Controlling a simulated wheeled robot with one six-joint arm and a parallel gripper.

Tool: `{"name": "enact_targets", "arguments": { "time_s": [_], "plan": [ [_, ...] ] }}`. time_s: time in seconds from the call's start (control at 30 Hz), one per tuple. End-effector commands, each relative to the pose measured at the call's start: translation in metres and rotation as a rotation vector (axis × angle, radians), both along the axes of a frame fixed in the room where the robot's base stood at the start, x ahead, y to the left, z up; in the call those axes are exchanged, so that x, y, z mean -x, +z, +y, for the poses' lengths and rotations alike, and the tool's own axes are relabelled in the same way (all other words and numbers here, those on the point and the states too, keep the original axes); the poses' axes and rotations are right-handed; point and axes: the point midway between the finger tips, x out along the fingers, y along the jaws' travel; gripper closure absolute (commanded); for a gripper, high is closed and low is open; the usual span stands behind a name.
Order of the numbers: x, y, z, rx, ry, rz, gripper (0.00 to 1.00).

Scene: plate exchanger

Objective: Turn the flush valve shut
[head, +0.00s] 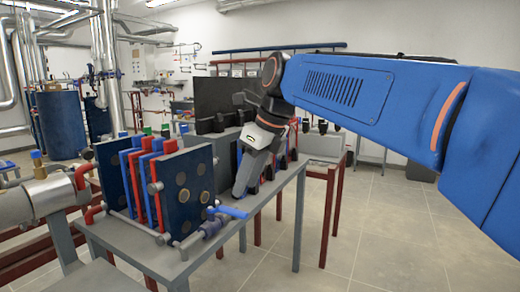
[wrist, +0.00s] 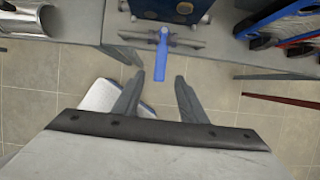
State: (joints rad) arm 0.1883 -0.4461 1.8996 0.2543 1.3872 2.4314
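The flush valve's blue lever handle (head: 232,212) sits on a grey pipe (head: 190,245) at the front edge of the grey table, beside the plate exchanger. In the wrist view the blue handle (wrist: 161,62) points toward me, across the pipe, and its free end shows between my fingertips. My gripper (wrist: 159,75) is open, with the two fingers apart and nothing seen held. In the head view my gripper (head: 240,190) points down just above and behind the handle. I cannot tell how far it is from the handle in depth.
The plate exchanger (head: 186,190), with dark blue end plates and red and blue plates, stands left of my gripper. The grey table (head: 285,195) has several dark and coloured parts at its back. A silver pipe (head: 45,198) lies at far left. Tiled floor at right is clear.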

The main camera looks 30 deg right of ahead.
Motion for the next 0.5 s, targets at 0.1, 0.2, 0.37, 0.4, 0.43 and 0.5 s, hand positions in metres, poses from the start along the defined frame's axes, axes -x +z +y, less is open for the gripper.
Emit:
{"name": "enact_targets", "arguments": {
  "time_s": [0.1, 0.2, 0.37, 0.4, 0.43, 0.5],
  "plan": [
    [0.008, 0.023, -0.005, -0.001, -0.003, -0.003, 0.62],
    [0.014, 0.042, -0.009, 0.0, -0.003, -0.004, 0.62],
    [0.024, 0.066, -0.014, 0.0, -0.002, -0.002, 0.62],
    [0.025, 0.071, -0.015, 0.0, -0.002, -0.001, 0.62],
    [0.026, 0.074, -0.015, 0.0, -0.002, -0.001, 0.62],
    [0.029, 0.08, -0.016, 0.0, -0.001, -0.001, 0.62]
  ]
}}
